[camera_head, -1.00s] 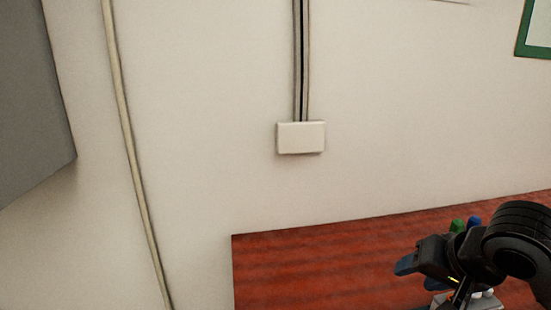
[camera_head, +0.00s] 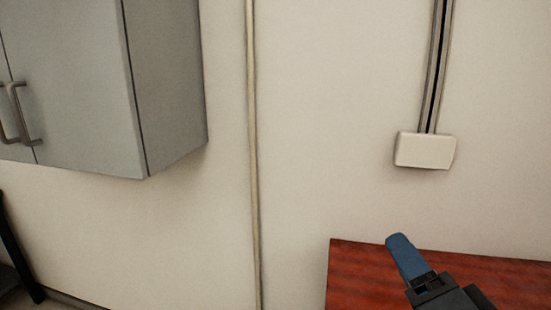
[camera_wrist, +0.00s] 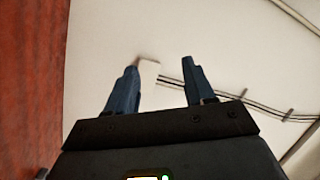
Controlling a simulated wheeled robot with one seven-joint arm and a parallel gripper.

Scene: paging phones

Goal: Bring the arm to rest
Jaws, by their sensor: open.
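My gripper (camera_wrist: 160,78) is open and empty in the wrist view, with its two blue fingers apart and pale wall beyond them. In the head view, part of my gripper shows at the lower right, with one blue finger (camera_head: 405,258) in front of the red-brown wooden surface (camera_head: 350,270). The other finger is not visible there. The wooden surface also runs along the left side of the wrist view (camera_wrist: 30,70).
A white wall box (camera_head: 425,150) with a cable duct (camera_head: 438,60) is on the wall. A pale pipe (camera_head: 252,150) runs down the wall. A grey cabinet (camera_head: 75,90) hangs at the upper left. A dark object (camera_head: 15,250) stands at the lower left.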

